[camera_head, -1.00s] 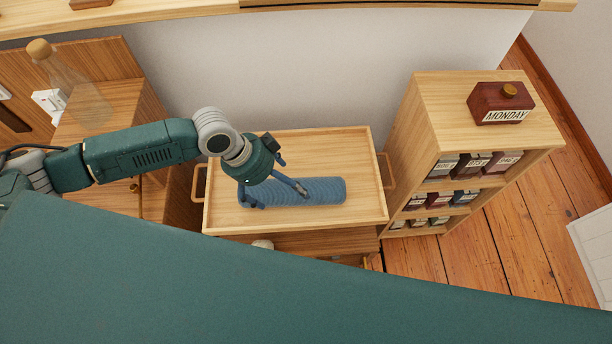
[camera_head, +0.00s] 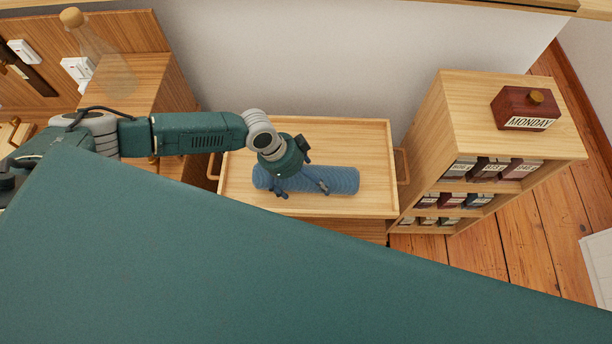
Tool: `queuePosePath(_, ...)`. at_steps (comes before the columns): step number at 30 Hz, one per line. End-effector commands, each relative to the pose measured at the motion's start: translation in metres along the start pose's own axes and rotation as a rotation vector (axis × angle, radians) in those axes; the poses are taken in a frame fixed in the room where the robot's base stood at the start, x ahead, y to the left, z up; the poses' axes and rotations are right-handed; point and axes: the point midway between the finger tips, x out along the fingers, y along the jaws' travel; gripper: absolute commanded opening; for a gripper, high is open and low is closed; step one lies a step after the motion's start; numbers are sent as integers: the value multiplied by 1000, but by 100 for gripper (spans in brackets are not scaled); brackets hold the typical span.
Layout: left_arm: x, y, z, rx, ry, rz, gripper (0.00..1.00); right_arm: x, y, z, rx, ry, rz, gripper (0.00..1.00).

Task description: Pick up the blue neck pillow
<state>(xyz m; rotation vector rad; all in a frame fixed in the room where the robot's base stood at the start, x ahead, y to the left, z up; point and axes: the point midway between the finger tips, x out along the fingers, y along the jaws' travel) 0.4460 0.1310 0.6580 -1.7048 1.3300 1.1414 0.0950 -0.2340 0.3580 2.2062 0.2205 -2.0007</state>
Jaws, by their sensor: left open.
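The blue neck pillow (camera_head: 343,180) is a ribbed blue roll. It lies lengthwise from left to right in a light wooden tray (camera_head: 374,140) with low rims and side handles. My left gripper (camera_head: 303,190) is over the left and middle part of the pillow, its fingers spread apart along it. The fingers and wrist hide part of the pillow. I cannot tell whether the fingertips touch it. My right gripper is not in view.
A wooden shelf unit (camera_head: 448,130) with small labelled boxes stands right of the tray, with a dark red MONDAY box (camera_head: 525,108) on top. A clear corked bottle (camera_head: 105,60) stands on the cabinet at left. A white wall is behind.

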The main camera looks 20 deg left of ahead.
Motion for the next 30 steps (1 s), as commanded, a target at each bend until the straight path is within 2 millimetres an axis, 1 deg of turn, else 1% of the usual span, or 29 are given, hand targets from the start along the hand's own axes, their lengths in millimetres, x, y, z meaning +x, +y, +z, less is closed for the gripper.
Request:
queuePosePath(3, 4, 0, 0, 0, -1, 0, 100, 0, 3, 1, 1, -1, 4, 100)
queuePosePath(8, 4, 0, 0, 0, 0, 0, 100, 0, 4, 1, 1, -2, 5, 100)
queuePosePath(9, 4, 0, 0, 0, 0, 0, 92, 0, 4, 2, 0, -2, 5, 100)
queuePosePath(11, 4, 0, 0, 0, 0, 0, 80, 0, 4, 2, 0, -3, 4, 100)
queuePosePath(12, 4, 0, 0, 0, 0, 0, 72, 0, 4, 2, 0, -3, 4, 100)
queuePosePath(14, 4, 0, 0, 0, 0, 0, 60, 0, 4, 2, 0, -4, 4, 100)
queuePosePath(15, 4, 0, 0, 0, 0, 0, 56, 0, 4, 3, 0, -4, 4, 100)
queuePosePath(25, 1, -1, -2, 1, 2, -2, 56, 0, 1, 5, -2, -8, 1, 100)
queuePosePath(28, -5, -1, -5, 0, 4, -3, 56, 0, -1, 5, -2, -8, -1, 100)
queuePosePath(30, -13, -2, -8, 0, 4, -3, 56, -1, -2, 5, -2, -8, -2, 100)
